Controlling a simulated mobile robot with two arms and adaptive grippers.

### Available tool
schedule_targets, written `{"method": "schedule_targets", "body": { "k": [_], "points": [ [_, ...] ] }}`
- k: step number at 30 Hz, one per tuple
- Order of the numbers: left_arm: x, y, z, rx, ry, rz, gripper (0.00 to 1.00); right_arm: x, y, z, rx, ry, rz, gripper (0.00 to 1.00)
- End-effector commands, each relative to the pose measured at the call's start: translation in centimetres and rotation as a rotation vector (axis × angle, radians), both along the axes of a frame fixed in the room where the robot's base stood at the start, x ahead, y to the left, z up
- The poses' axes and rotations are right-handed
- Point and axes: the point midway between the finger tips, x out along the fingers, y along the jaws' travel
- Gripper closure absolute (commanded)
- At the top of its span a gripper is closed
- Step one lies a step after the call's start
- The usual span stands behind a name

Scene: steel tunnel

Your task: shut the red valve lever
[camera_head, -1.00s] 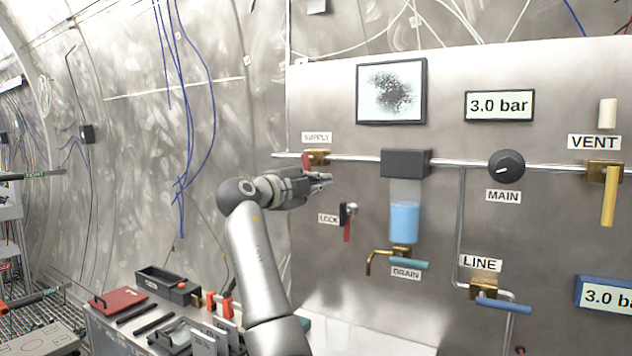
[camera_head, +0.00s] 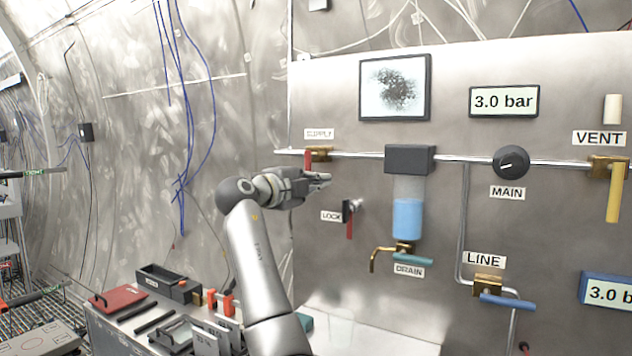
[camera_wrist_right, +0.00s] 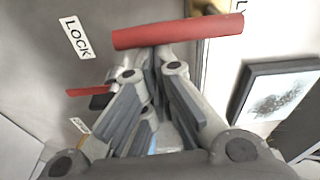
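The red valve lever (camera_head: 308,161) hangs from the brass SUPPLY valve (camera_head: 321,154) on the pipe at the panel's left. My right gripper (camera_head: 326,178) is just below and beside it, its fingers pointing right along the panel. In the right wrist view the red lever (camera_wrist_right: 178,33) lies crosswise at the tips of my right gripper (camera_wrist_right: 160,60). The fingertips look close together, with nothing seen between them; whether they touch the lever I cannot tell. My left gripper is not in view.
A second red lever (camera_head: 349,227), labelled LOCK, sits below my gripper; it also shows in the wrist view (camera_wrist_right: 88,91). A blue-filled bowl (camera_head: 408,218) and the DRAIN handle (camera_head: 413,259) are to the right. A bench with tools (camera_head: 127,320) stands lower left.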

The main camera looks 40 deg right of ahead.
Motion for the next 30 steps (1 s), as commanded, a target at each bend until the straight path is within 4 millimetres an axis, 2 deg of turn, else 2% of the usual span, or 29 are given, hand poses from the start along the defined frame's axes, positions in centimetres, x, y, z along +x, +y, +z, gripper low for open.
{"method": "schedule_targets", "body": {
  "k": [5, 15, 21, 30],
  "points": [
    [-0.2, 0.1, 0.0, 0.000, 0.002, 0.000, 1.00, -0.1, 0.9, -0.1, 0.000, 0.001, 0.003, 1.00],
    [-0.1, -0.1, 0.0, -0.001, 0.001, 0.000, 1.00, -1.9, 7.6, -0.1, 0.000, -0.001, 0.003, 1.00],
    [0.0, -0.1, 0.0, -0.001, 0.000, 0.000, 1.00, -2.7, 10.6, -0.1, -0.001, 0.000, 0.002, 1.00],
    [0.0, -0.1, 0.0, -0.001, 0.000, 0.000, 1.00, -3.1, 11.7, -0.2, 0.000, 0.000, 0.000, 1.00]
  ]
}}
